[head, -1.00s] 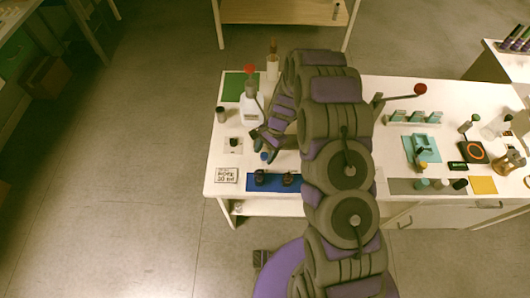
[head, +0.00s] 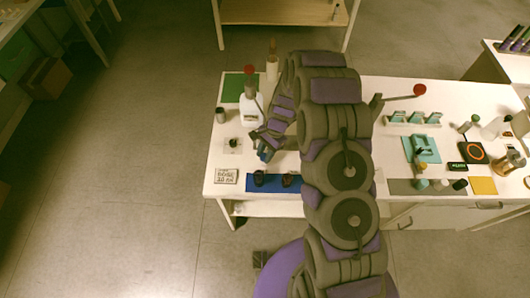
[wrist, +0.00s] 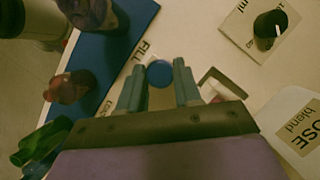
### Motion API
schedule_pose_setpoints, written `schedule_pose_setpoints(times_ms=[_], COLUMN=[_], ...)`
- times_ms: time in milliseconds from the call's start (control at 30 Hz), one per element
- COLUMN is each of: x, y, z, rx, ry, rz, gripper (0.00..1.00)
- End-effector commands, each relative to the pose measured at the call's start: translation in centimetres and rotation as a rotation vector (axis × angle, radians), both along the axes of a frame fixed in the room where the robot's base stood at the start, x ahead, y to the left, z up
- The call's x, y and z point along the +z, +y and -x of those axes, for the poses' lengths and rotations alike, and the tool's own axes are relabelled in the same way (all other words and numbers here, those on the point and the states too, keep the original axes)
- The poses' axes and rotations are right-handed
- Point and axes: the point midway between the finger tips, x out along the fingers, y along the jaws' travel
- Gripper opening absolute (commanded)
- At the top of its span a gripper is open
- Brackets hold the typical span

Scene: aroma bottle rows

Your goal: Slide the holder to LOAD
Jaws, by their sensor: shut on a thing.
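A round blue knob (wrist: 159,73) sits between the two fingers of my gripper (wrist: 159,84) in the wrist view, and the gripper is shut on it. I take the knob to be part of the holder; the holder's body is mostly hidden under the gripper. A pale strip beside it carries the word FILL (wrist: 140,52) and a second, partly hidden word at its lower end that I cannot read. In the head view my gripper (head: 265,151) is low over the left part of the white table, just behind the blue mat (head: 264,189).
Dark bottles stand on the blue mat, one (wrist: 70,87) close left of my gripper. A card with a black dial (wrist: 270,26) lies ahead right. A white labelled bottle (wrist: 298,125) is close on the right. A printed card (head: 227,176) lies at the table's front left.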

Motion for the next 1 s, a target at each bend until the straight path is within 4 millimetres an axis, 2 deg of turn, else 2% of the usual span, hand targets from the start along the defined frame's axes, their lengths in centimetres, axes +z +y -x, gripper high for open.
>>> schedule_pose_setpoints(times_ms=[167,267,367,533,700,1000], x=[0.1,0.2,0.4,0.4,0.2,0.1], y=[0.0,-0.9,-3.0,-7.8,-10.6,-11.1], z=[-0.1,-0.2,-0.1,0.1,0.2,0.2], rx=[-0.002,-0.003,-0.006,-0.008,-0.003,-0.002], ry=[-0.004,-0.004,-0.003,-0.002,-0.004,-0.005], rz=[-0.001,-0.001,0.0,-0.002,-0.001,0.0], gripper=[0.0,0.0,0.0,0.0,0.0,0.0])
